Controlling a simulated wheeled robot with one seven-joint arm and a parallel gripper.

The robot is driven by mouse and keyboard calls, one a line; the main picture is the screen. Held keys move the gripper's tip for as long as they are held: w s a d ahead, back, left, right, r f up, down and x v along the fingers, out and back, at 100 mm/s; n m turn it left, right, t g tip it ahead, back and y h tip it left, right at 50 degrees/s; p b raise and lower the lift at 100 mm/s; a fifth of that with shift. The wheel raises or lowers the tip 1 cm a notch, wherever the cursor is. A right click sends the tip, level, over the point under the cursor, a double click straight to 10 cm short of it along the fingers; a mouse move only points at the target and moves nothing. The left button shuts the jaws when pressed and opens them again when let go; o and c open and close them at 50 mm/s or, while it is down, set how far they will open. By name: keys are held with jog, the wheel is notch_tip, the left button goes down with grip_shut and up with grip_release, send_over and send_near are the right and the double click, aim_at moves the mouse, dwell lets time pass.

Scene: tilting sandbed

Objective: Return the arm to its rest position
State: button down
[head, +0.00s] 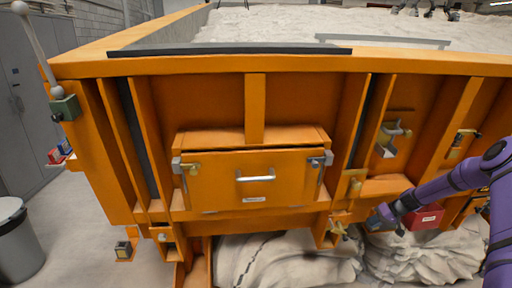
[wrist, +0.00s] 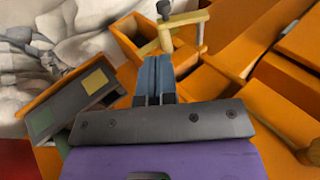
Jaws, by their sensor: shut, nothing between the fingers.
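My purple arm reaches in from the right side of the head view. My gripper (head: 374,219) is at the lower right of the orange sandbed (head: 300,62), in front of its frame. In the wrist view my gripper (wrist: 153,66) has its two dark fingers together, with nothing seen between them. A brass T-shaped handle (wrist: 166,36) with a dark knob lies just beyond the fingertips there. The same handle (head: 340,231) shows left of the gripper in the head view. I cannot tell whether the fingers touch it.
A closed hatch (head: 255,190) with a white pull handle is on the sandbed's front. A red box (head: 425,216) is beside my arm. Pale sacks (head: 285,262) lie below the bed. A grey bin (head: 18,245) stands at left. The floor at lower left is mostly clear.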

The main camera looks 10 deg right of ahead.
jog(key=a+r+n+g+h, duration=0.1)
jog(key=a+r, duration=0.2)
jog(key=r, duration=0.4)
jog(key=s+a+r+h, duration=0.1)
jog(key=a+r, duration=0.2)
jog(key=r, duration=0.4)
jog(key=a+r+n+g+h, duration=0.1)
jog(key=a+r, duration=0.2)
jog(key=r, duration=0.4)
jog(key=s+a+r+h, duration=0.2)
jog(key=s+a+r, duration=0.5)
jog(key=r, duration=0.4)
jog(key=s+a+r+h, duration=0.2)
jog(key=s+a+r, duration=0.5)
jog(key=r, duration=0.4)
jog(key=s+a+r+t, duration=0.1)
jog(key=s+r, duration=0.1)
jog(key=s, duration=0.7)
jog(key=s+a+r+m+t, duration=0.1)
jog(key=s+a+r, duration=0.1)
jog(key=s, duration=0.7)
jog(key=s+a+r+m+t, duration=0.1)
jog(key=s+a+r+t, duration=0.1)
jog(key=s, duration=0.7)
jog(key=shift+s+r, duration=0.4)
jog(key=shift+a, duration=0.1)
